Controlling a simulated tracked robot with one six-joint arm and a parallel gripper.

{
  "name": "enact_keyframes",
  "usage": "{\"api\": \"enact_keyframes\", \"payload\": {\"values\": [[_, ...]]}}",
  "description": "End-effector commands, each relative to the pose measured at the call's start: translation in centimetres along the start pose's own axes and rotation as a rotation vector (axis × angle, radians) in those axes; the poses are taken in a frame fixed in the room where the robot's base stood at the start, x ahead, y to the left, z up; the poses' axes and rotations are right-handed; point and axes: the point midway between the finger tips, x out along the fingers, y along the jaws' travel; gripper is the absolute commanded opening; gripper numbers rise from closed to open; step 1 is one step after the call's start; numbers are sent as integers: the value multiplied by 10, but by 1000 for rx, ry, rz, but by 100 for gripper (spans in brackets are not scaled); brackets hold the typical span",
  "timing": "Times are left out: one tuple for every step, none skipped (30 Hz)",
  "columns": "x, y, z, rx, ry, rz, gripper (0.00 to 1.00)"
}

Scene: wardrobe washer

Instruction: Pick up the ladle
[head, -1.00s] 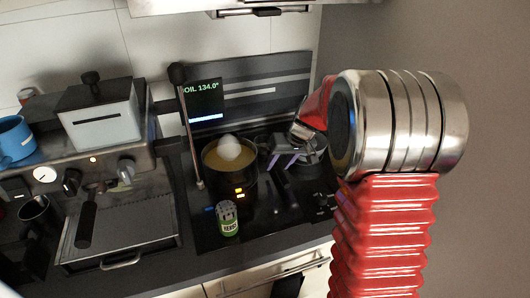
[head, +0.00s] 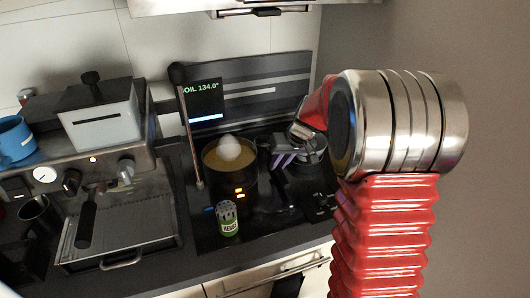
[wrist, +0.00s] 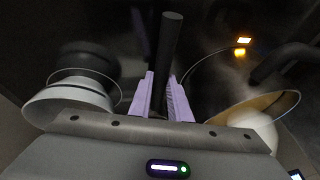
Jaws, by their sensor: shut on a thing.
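My gripper (head: 284,159) has light purple fingers and sits over the dark stove, right of the pot. In the wrist view, its fingers (wrist: 161,78) are shut on a dark, straight, rod-like handle (wrist: 171,40). I take this as the handle of the ladle; its bowl is hidden, so I cannot be sure. In the head view, the arm and fingers make the held part hard to make out. I cannot tell whether it is lifted.
A pot of oil (head: 214,163) with a white egg-like thing (head: 229,148) stands left of my gripper. A metal pan (head: 314,150) is close on its right. A green-labelled shaker (head: 228,219) stands in front. An espresso machine (head: 130,215) fills the left.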

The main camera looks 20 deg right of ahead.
Motion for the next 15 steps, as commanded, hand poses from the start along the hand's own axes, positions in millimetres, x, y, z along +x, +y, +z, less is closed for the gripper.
{"api": "enact_keyframes", "payload": {"values": [[0, 0, 0, 0, 0, 0, 0], [0, 0, 0, 0, 1, 0, 0], [0, 0, 0, 0, 1, 0, 0], [0, 0, 0, 0, 1, 0, 0], [0, 0, 0, 0, 1, 0, 0], [0, 0, 0, 0, 1, 0, 0], [0, 0, 0, 0, 1, 0, 0], [0, 0, 0, 0, 1, 0, 0], [-1, 0, -1, 0, 1, 0, 0], [-2, 0, -1, 0, 1, 0, 0], [-3, -1, -2, -1, 2, 0, 0], [-5, -1, -3, -1, 2, 0, 0], [-7, -2, -4, 0, 2, 0, 0], [-10, -2, -5, 0, 2, 0, 0], [-14, -3, -7, 0, 3, 0, 0]]}}
